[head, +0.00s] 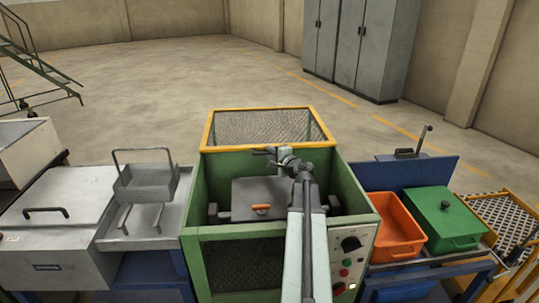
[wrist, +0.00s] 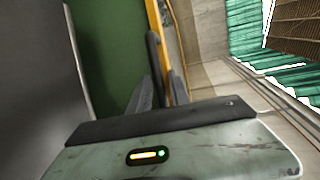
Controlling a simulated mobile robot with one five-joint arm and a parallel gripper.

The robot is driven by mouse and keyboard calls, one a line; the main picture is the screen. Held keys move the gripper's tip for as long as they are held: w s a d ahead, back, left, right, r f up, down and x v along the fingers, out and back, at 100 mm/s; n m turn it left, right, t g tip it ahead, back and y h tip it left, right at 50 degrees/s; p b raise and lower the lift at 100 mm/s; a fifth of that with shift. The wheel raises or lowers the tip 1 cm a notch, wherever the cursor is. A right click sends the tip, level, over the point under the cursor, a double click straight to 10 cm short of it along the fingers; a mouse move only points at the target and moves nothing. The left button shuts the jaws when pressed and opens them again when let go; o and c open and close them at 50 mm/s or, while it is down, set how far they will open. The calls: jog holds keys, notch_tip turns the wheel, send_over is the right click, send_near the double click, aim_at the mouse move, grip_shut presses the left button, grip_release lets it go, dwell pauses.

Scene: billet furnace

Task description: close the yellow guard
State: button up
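The yellow guard (head: 262,109) is a yellow frame with grey mesh, standing raised at the back of the green machine (head: 360,205). The machine's top is open below it. My gripper (head: 268,153) is at the guard's lower edge, above the machine's opening. In the wrist view a dark curved handle (wrist: 153,48) runs beside the yellow frame (wrist: 176,60). My gripper's two grey fingers (wrist: 158,88) lie on either side of this handle. I cannot tell whether they press on it.
A grey basket (head: 150,187) stands at left. An orange bin (head: 399,228) and a green lidded box (head: 445,219) stand at right. The floor behind is clear.

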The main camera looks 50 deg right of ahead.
grip_shut()
dwell(1.3)
